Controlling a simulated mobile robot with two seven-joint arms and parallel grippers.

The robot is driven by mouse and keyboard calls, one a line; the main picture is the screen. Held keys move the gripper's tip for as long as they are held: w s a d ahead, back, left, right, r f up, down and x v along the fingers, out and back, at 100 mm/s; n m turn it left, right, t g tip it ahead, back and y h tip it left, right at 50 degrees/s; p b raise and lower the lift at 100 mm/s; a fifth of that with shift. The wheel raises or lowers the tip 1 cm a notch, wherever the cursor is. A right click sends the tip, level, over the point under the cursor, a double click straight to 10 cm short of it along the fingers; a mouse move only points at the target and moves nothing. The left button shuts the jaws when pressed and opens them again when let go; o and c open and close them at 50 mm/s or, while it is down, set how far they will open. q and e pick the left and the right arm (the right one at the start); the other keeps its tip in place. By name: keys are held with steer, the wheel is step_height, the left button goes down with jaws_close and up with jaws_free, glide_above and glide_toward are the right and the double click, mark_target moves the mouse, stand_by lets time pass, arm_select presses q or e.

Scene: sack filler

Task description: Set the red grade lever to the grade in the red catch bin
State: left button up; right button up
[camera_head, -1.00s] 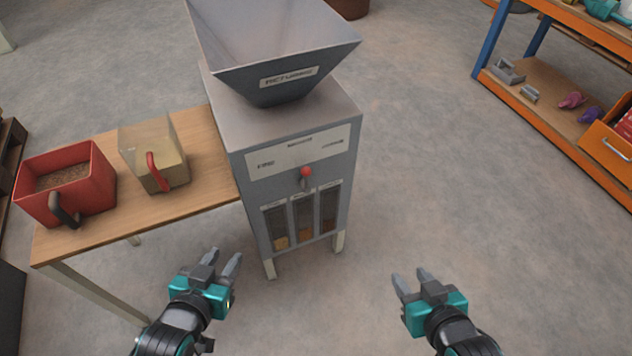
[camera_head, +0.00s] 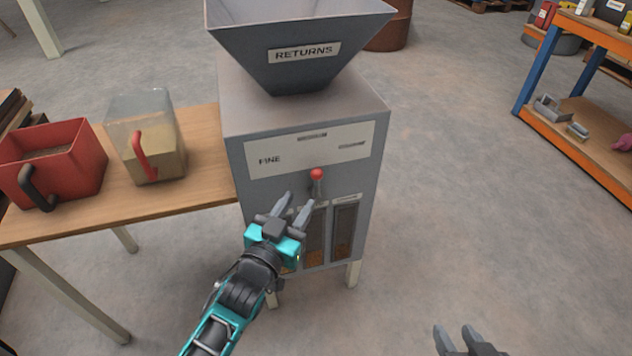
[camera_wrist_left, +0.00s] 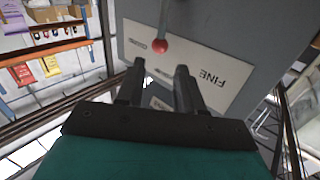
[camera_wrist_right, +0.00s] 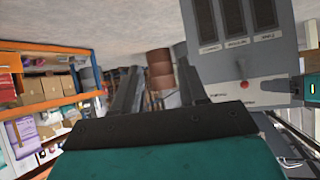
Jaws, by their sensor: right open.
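The red lever knob (camera_head: 316,174) is on the cabinet front, below a white plate (camera_head: 330,148). The plate reads FINE at its left; its other two labels are too small to read. The knob also shows in the left wrist view (camera_wrist_left: 160,46) and the right wrist view (camera_wrist_right: 244,85). The red catch bin (camera_head: 78,181) stands on the side table, holding brownish material whose grain size is unclear. My left gripper (camera_head: 299,201) is open and empty, just below and left of the knob, apart from it. My right gripper (camera_head: 455,334) is open and empty at the bottom right.
A clear container (camera_head: 147,108) with a red handle and tan contents stands beside the bin on the wooden table (camera_head: 200,190). The RETURNS hopper (camera_head: 290,75) tops the cabinet. Below the lever are sample windows (camera_head: 345,228), partly hidden by my left gripper.

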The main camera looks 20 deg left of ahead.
mark_target(314, 178)
arm_select(q)
steer(key=w, duration=0.3)
steer(key=w+b, duration=0.1)
steer(key=w, duration=0.1)
steer(key=w+b, duration=0.1)
steer(key=w, duration=0.2)
steer(key=shift+w+d, duration=0.3)
steer(key=shift+d, duration=0.1)
steer(key=shift+c, duration=0.2)
jaws_close()
